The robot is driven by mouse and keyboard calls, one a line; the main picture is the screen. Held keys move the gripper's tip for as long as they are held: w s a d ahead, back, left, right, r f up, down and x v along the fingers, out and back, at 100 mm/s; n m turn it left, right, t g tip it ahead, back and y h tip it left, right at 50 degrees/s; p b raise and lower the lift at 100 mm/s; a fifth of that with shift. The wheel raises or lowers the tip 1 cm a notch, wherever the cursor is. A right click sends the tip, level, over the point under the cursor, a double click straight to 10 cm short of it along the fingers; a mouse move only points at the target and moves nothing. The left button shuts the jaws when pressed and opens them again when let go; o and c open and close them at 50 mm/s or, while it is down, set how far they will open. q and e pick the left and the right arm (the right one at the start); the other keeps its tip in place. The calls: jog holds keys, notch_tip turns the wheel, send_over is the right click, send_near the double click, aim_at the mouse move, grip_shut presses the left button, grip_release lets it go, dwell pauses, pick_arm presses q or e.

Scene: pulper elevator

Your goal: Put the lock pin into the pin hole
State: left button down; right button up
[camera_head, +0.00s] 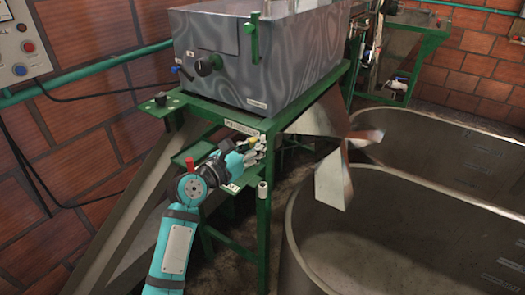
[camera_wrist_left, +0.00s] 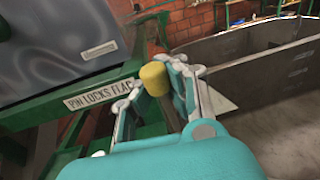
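The lock pin shows as a yellow cylindrical head (camera_wrist_left: 154,78) between the fingertips of my left gripper (camera_wrist_left: 156,82) in the left wrist view. The fingers appear closed on its sides; its shaft is hidden. In the head view my left gripper (camera_head: 256,152) is at the green frame's front corner, just under the machine's label plate. My right gripper is not in view.
A grey metal box (camera_head: 255,75) stands on the green frame (camera_head: 264,215). A bent metal chute (camera_head: 332,180) hangs right of the gripper, above a large grey tank (camera_head: 400,240). A sloping metal channel (camera_head: 140,200) runs down at the left. A control panel (camera_head: 22,45) is on the brick wall.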

pick_arm(q)
jog(key=w+a+r+n+t+y+p, duration=0.1)
jog(key=w+a+n+y+p, duration=0.1)
jog(key=w+a+p, duration=0.3)
jog(key=a+y+p, duration=0.1)
jog(key=a+p, duration=0.2)
jog(key=a, duration=0.1)
jog(key=shift+a+y, duration=0.3)
jog(key=shift+y, duration=0.1)
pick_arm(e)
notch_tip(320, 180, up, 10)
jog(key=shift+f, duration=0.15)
pick_arm(q)
jog(key=shift+r, duration=0.15)
jog(key=shift+f+b, duration=1.6)
jog(key=shift+f, duration=1.35)
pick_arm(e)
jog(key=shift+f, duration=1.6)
pick_arm(q)
jog(key=shift+p, duration=0.85)
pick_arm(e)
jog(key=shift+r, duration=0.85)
